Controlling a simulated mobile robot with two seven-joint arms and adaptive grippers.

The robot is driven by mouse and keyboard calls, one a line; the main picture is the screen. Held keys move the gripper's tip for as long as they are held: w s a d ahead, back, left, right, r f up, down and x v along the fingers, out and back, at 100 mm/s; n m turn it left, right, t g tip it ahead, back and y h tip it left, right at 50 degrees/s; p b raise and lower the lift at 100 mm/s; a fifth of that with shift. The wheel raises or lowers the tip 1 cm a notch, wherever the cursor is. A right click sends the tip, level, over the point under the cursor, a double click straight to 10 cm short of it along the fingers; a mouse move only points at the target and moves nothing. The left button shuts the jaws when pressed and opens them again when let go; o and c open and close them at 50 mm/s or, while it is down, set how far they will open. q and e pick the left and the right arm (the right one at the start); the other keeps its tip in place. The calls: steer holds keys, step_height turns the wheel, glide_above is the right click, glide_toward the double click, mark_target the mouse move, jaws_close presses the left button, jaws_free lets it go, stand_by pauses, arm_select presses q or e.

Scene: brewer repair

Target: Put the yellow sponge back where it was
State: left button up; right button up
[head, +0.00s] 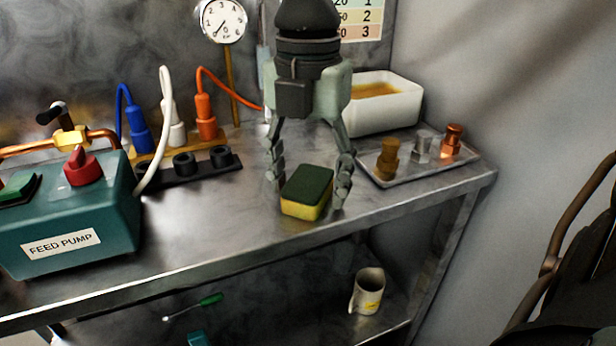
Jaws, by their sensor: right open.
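The yellow sponge (306,193), with a dark green top layer, lies on the steel bench top (236,235) near its front edge. My right gripper (309,194) points down over it from above. Its two fingers are spread, one on the left and one on the right of the sponge. The left finger is close to the sponge's side; I cannot tell whether it touches. My left gripper is not in view.
A teal feed pump box (70,215) stands at the left. Blue, white and orange plugs (206,117) stand behind a dark socket strip (185,165). A white tub (385,105) and a tray (422,170) with several metal fittings are at the right.

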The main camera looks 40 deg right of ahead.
mark_target(308, 181)
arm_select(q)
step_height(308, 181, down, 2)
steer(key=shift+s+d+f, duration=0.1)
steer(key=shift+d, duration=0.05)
arm_select(e)
step_height(308, 181, up, 12)
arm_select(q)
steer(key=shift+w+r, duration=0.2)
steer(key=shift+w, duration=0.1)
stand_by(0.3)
